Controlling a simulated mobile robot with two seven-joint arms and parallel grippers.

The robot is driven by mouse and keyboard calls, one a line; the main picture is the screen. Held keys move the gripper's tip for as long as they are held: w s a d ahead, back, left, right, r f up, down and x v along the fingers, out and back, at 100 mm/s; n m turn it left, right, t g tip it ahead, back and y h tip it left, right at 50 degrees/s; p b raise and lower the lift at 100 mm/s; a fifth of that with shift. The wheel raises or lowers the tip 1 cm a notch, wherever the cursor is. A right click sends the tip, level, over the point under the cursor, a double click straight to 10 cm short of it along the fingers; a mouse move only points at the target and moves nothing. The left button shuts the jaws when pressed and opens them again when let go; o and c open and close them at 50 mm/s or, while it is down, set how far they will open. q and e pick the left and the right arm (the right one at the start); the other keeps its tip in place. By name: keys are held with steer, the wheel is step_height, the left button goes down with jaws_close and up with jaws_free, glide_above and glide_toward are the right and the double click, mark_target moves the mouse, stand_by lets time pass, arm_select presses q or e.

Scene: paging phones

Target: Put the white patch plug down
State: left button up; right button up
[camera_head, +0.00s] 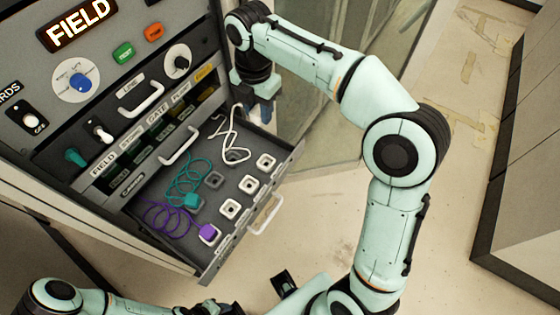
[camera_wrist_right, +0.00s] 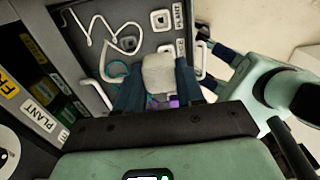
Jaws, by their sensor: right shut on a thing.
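My right gripper (camera_head: 262,108) is at the far right corner of the open drawer (camera_head: 290,157). In the right wrist view its blue-grey fingers (camera_wrist_right: 158,85) are shut on the white patch plug (camera_wrist_right: 158,72), a pale block between them.
A teal plug (camera_head: 192,200) and a purple plug (camera_head: 208,232) with coiled cords sit in the drawer. White-rimmed sockets (camera_head: 249,184) line its right side. The drawer handle (camera_head: 266,215) sticks out in front. The panel (camera_head: 120,60) rises behind. Floor right of the drawer is clear.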

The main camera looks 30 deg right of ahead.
steer(key=shift+d, duration=0.3)
steer(key=shift+d+f, duration=0.1)
steer(key=shift+f, duration=0.05)
arm_select(q)
steer(key=shift+s+d+f+b, duration=0.1)
steer(key=shift+s+f+b, duration=0.2)
steer(key=shift+f+b, duration=0.35)
steer(key=shift+s+d+f+b, duration=0.1)
steer(key=shift+s+f+b, duration=0.25)
steer(key=shift+f+b, duration=0.25)
steer(key=shift+s+d+f+b, duration=0.1)
steer(key=shift+s+f+b, duration=0.2)
steer(key=shift+f+b, duration=0.35)
arm_select(e)
steer(key=shift+f, duration=9.85)
steer(key=shift+f, duration=0.1)
steer(key=shift+f, duration=0.15)
steer(key=o, duration=1)
arm_select(q)
steer(key=shift+f, duration=0.15)
arm_select(e)
steer(key=shift+o, duration=0.2)
